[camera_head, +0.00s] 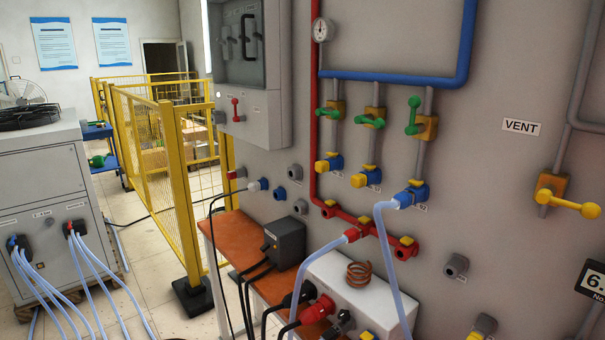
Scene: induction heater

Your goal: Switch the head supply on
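No label reading head supply is legible, so I cannot tell which control it names. Three green-handled valves sit on pipes below the blue pipe (400,78). The left green handle (330,114) and the middle green handle (371,122) lie across their pipes. The right green handle (413,116) stands upright along its pipe. A red lever (236,110) stands upright on the grey wall cabinet (262,118). A yellow-handled valve (567,200) at the right has its handle pointing right. Neither of my grippers is in view.
A brown-topped bench (228,240) below the wall carries a dark box (285,242) and a white unit (345,290) with a copper coil (359,274). Clear hoses hang in front of the wall. A yellow fence (178,180) and a grey cabinet (45,200) stand left, with floor between.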

